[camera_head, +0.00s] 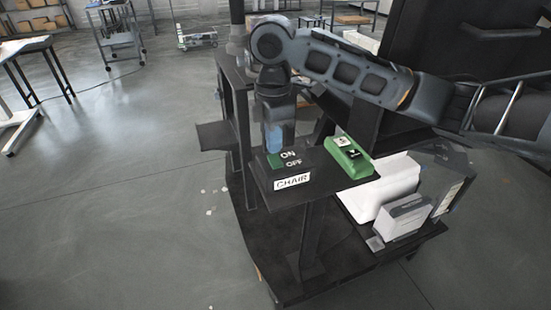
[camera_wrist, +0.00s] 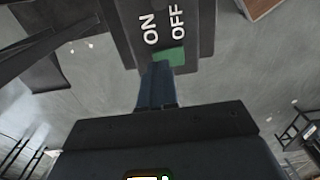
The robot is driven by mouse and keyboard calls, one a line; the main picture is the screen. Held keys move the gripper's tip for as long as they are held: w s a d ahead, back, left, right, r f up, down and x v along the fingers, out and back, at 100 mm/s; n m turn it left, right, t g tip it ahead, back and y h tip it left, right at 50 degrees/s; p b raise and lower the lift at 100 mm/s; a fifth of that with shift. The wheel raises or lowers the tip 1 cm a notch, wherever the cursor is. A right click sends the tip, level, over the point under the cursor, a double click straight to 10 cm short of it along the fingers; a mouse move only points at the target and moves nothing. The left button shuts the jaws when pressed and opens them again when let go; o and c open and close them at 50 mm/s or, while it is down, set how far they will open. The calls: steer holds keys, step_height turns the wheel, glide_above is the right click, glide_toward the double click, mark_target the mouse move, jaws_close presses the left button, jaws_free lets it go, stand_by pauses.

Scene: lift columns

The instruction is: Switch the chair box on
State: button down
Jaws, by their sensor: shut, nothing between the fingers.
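The chair box is a dark box with a white CHAIR label (camera_head: 292,181) on its front edge. Its top (camera_head: 262,177) bears white ON and OFF lettering, which also shows in the wrist view on the box (camera_wrist: 200,40). A green switch part (camera_wrist: 172,57) shows beside the OFF word; the ON-side part is hidden behind my fingers. My gripper (camera_wrist: 155,70) is shut and empty, its bluish fingers pointing down at the switch. In the head view my gripper (camera_head: 275,148) stands over the green patch beside the lettering. I cannot tell whether the fingertips touch it.
A second, green box (camera_head: 348,157) with a white and a black piece on top sits to the right. White and grey boxes (camera_head: 404,217) stand lower on the dark stand. Open grey floor (camera_head: 120,200) lies left, with a table (camera_head: 35,60) and cart (camera_head: 115,35) beyond.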

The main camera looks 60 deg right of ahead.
mark_target(274, 156)
steer(key=shift+f+b, duration=0.55)
steer(key=shift+f, duration=0.4)
stand_by(0.5)
steer(key=shift+r, duration=0.1)
steer(key=shift+r+p, duration=3.1)
steer(key=shift+r, duration=0.4)
